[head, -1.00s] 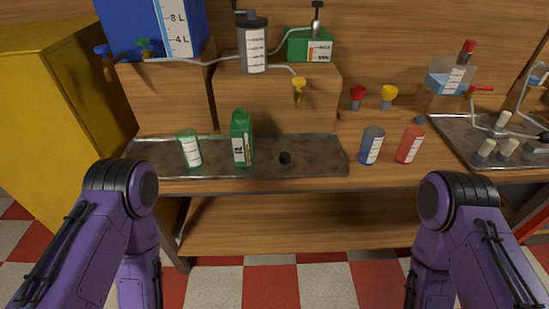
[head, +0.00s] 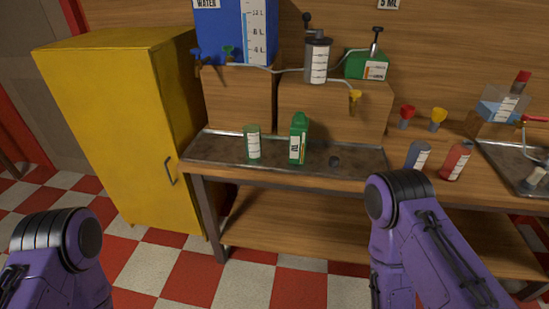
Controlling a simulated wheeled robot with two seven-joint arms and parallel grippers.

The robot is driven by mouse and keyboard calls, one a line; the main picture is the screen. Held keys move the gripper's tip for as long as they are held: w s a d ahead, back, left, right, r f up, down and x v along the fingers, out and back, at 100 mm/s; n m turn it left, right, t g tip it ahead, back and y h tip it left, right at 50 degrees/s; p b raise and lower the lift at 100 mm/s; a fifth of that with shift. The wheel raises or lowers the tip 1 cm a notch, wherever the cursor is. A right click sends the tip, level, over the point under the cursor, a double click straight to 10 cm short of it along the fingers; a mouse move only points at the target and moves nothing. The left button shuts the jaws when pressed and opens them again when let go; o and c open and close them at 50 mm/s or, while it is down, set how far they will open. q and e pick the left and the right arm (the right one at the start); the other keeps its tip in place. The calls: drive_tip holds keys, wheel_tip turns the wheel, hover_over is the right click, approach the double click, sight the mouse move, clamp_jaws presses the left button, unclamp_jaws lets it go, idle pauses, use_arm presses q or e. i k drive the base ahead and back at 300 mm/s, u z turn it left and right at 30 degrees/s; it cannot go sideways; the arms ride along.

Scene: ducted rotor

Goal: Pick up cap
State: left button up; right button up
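A small dark round piece that looks like a cap (head: 334,161) lies on the metal tray (head: 222,152) on the wooden workbench. It is right of a green bottle (head: 298,140) with a white label. A green-tinted cup (head: 252,143) with a label stands left of the bottle. My two purple arms show at the lower left and lower right, in front of the bench. Both grippers are out of view, and nothing is seen touching the cap.
A yellow cabinet (head: 120,130) stands left of the bench. Checkered floor is open in front of the cabinet.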

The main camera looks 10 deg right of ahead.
sight(334, 161)
drive_tip(key=u, duration=1.15)
drive_tip(key=i, duration=1.25)
drive_tip(key=z, duration=0.35)
